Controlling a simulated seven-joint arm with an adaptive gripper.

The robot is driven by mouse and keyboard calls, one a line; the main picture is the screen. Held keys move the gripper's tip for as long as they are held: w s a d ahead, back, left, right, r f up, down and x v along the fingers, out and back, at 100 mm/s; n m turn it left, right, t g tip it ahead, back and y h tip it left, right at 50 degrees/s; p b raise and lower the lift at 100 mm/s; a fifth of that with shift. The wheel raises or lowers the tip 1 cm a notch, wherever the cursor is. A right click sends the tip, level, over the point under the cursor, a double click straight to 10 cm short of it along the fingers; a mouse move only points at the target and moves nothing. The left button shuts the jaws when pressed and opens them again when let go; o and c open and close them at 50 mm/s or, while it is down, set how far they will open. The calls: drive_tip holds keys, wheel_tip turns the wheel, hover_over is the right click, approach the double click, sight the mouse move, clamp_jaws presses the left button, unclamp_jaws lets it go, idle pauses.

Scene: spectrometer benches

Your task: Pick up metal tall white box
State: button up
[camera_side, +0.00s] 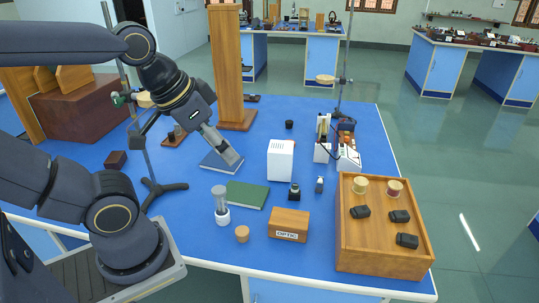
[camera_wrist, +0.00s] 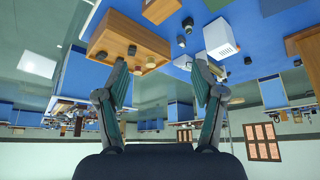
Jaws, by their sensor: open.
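The tall white box (camera_side: 280,160) stands upright on the blue bench, with dark slots on its front near the top. It also shows in the wrist view (camera_wrist: 219,38), which is upside down, just beyond the right-hand finger.
A green book (camera_side: 247,195), a small black-capped bottle (camera_side: 294,192) and a wooden OPTIC box (camera_side: 289,225) lie in front of the white box. White instruments (camera_side: 347,158) and a wooden tray (camera_side: 370,262) stand to its right. A tall wooden post (camera_side: 226,60) rises behind.

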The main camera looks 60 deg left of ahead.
drive_tip(key=o, duration=0.5)
